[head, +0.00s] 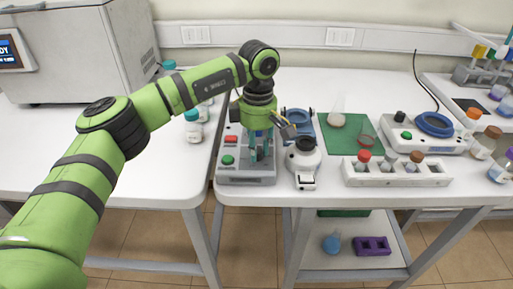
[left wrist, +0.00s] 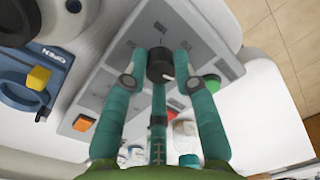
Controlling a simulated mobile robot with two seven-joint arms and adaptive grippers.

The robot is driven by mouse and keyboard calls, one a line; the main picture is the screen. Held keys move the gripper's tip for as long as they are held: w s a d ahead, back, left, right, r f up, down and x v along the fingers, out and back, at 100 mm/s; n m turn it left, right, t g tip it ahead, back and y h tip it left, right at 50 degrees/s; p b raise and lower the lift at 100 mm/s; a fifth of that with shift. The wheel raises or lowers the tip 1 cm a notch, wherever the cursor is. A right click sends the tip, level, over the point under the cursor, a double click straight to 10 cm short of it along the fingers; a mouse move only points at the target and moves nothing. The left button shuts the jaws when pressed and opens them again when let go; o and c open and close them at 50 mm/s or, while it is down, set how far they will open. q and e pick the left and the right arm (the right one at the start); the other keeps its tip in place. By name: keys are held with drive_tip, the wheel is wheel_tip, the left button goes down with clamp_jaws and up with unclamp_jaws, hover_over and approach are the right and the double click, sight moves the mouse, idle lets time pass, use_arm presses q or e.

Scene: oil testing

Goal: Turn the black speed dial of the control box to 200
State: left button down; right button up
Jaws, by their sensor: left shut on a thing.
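The control box (head: 232,178) is a grey box near the front edge of the right table. It has a red button (head: 231,139) and a green button (head: 228,160). My left gripper (head: 262,156) points down over its right part and hides the dial in the head view. In the left wrist view the black speed dial (left wrist: 159,66), with a pale pointer mark, sits between the teal fingertips. The left gripper is shut on the dial. The number at the mark is too small to read. My right gripper is in neither view.
A white device with a round black top (head: 304,158) stands close right of the box, with a blue ring-shaped part (head: 297,116) behind. A white rack (head: 397,176) holds capped bottles farther right. White jars (head: 193,131) stand on the left table, across a gap.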

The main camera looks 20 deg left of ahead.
sight(259, 149)
use_arm(q)
drive_tip(key=shift+d+r+m, duration=0.1)
drive_tip(key=shift+r+m, duration=0.05)
drive_tip(key=shift+m, duration=0.35)
drive_tip(key=c, duration=1)
unclamp_jaws()
drive_tip(key=shift+d, duration=0.1)
wheel_tip(259, 149, up, 12)
drive_tip(key=shift+w+f, duration=0.1)
drive_tip(key=shift+w, duration=0.05)
